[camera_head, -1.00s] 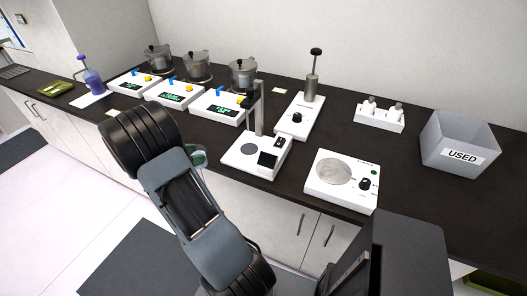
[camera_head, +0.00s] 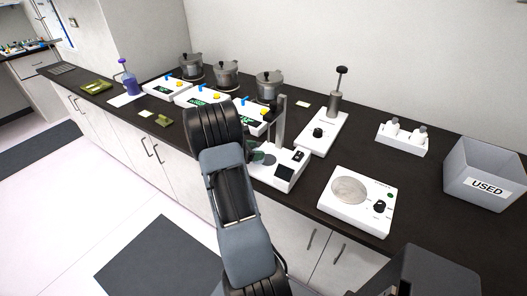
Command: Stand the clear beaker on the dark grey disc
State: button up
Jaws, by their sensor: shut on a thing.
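The dark grey disc (camera_head: 268,160) is set in the top of a white device with an upright post, just right of my arm. My gripper (camera_head: 251,151) is mostly hidden behind my dark forearm; only a small part shows at the arm's right edge. It is shut on the clear beaker (camera_head: 256,154), of which only a greenish, see-through sliver shows. The beaker appears beside the disc's left edge in the picture; I cannot tell its height above the device or whether it touches.
The device's post (camera_head: 280,122) rises close behind the disc. A white unit with a large pale round plate (camera_head: 349,190) stands to the right. White control boxes (camera_head: 196,97) stand left.

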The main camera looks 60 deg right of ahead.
aim_at(264, 148)
jog(key=x, duration=0.2)
jog(key=r+p+x, duration=0.1)
jog(key=x, duration=0.1)
jog(key=shift+s+d+f, duration=0.1)
jog(key=shift+s+d, duration=0.2)
jog(key=shift+d, duration=0.1)
jog(key=shift+w+f, duration=0.15)
jog(key=shift+f, duration=0.25)
jog(key=shift+f, duration=0.15)
jog(key=o, duration=1.3)
